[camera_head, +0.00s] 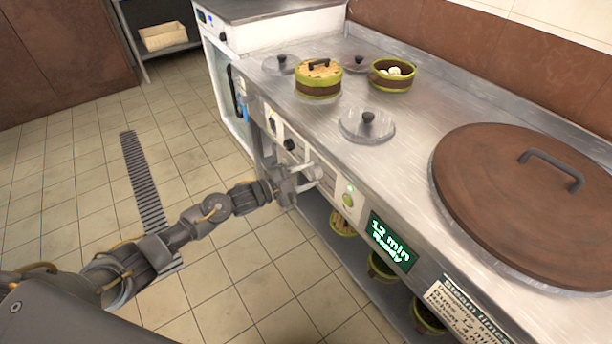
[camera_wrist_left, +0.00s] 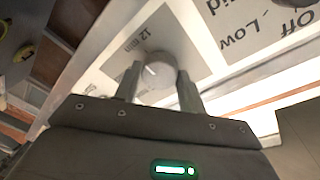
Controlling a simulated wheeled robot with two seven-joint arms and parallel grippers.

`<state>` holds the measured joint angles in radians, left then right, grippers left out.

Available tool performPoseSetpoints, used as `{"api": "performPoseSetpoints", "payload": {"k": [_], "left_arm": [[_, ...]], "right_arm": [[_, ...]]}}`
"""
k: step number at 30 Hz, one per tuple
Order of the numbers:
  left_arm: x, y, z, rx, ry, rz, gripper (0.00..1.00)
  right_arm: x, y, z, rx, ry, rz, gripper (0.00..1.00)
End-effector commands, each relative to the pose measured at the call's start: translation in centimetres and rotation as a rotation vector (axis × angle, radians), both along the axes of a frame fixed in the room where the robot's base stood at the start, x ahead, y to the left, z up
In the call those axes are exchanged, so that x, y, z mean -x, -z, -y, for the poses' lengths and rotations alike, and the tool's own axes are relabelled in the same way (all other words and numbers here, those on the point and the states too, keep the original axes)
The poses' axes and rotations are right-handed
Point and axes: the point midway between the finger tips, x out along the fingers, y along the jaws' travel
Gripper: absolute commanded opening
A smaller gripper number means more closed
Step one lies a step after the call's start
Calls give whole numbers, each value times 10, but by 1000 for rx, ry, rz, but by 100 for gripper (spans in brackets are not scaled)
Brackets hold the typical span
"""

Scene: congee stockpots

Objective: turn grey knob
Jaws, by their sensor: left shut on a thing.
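The grey knob (camera_wrist_left: 158,76) is round with a white pointer mark and sits on the light front panel, beside the printed "12 min" marking. My left gripper (camera_wrist_left: 160,88) has one finger on each side of the knob and is shut on it. In the head view, my left gripper (camera_head: 312,177) reaches the counter's front panel from the left, and its fingers hide most of the knob there. A display (camera_head: 390,242) reads "12 min Ready". My right gripper is not in view.
Dark knobs (camera_head: 290,144) are further left on the panel. On the steel counter stand a lidded steamer (camera_head: 318,79), an open steamer (camera_head: 391,75), a glass lid (camera_head: 367,126) and a large brown lid (camera_head: 525,205). More baskets (camera_head: 383,266) sit below. Tiled floor lies clear at left.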

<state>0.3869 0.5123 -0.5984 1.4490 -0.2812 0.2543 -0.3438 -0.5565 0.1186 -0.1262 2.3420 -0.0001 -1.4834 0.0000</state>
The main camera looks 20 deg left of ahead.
Motion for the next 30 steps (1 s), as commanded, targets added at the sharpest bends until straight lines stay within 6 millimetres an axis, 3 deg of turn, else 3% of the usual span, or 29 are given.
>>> {"api": "performPoseSetpoints", "payload": {"k": [20, 21, 26, 30], "left_arm": [[-1, -1, -2, -52, -5, 43, 17], [-1, -1, -2, -52, -5, 43, 41], [-1, -1, -1, -52, -4, 42, 62], [-1, 0, -1, -50, -2, 42, 62]], "right_arm": [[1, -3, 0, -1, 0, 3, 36], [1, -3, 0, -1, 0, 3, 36], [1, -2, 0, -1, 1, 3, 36], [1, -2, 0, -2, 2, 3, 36]]}}
